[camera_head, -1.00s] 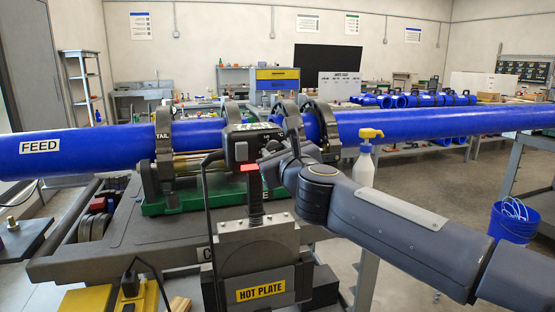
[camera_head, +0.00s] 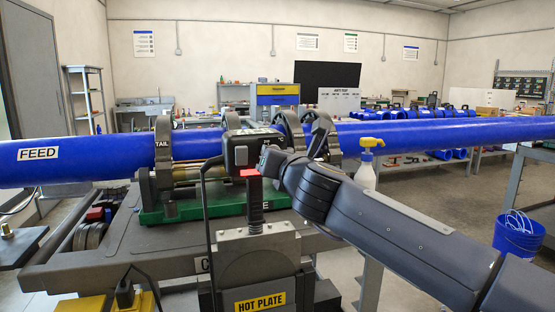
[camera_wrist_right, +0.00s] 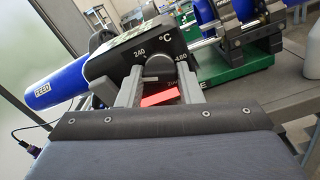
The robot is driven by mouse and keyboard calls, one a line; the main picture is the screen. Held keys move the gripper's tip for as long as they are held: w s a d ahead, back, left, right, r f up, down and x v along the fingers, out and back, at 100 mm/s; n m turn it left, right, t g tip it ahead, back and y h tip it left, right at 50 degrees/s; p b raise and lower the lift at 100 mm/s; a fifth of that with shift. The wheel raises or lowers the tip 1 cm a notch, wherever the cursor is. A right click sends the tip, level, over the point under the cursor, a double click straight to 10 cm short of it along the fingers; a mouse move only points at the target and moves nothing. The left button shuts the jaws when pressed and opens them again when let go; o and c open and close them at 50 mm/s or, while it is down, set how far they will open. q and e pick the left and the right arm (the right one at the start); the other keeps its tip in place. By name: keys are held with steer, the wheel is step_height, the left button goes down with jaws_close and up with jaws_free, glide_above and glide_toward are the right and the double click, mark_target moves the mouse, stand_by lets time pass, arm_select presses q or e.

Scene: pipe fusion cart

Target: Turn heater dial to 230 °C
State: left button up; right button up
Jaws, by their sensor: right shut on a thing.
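The heater's black control box (camera_head: 250,148) stands on a post above the hot plate (camera_head: 262,298) unit. In the right wrist view the box shows °C and 240 markings around a grey round dial (camera_wrist_right: 158,66). My right gripper (camera_wrist_right: 157,78) is shut on the dial, one finger on each side. In the head view my right gripper (camera_head: 268,158) meets the box's right face, and the arm hides the dial. A red lit display (camera_wrist_right: 160,98) shows below the dial; its reading is not legible. My left gripper is not in view.
A long blue pipe (camera_head: 80,155) marked FEED runs behind the box through clamps on a green base (camera_head: 160,214). A black cable (camera_head: 206,220) hangs at the box's left.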

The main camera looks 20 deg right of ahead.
steer(key=shift+f, duration=0.1)
stand_by(0.3)
steer(key=o, duration=1)
steer(key=shift+s, duration=0.1)
steer(key=s, duration=0.7)
steer(key=shift+s+d, duration=0.1)
steer(key=shift+s, duration=0.2)
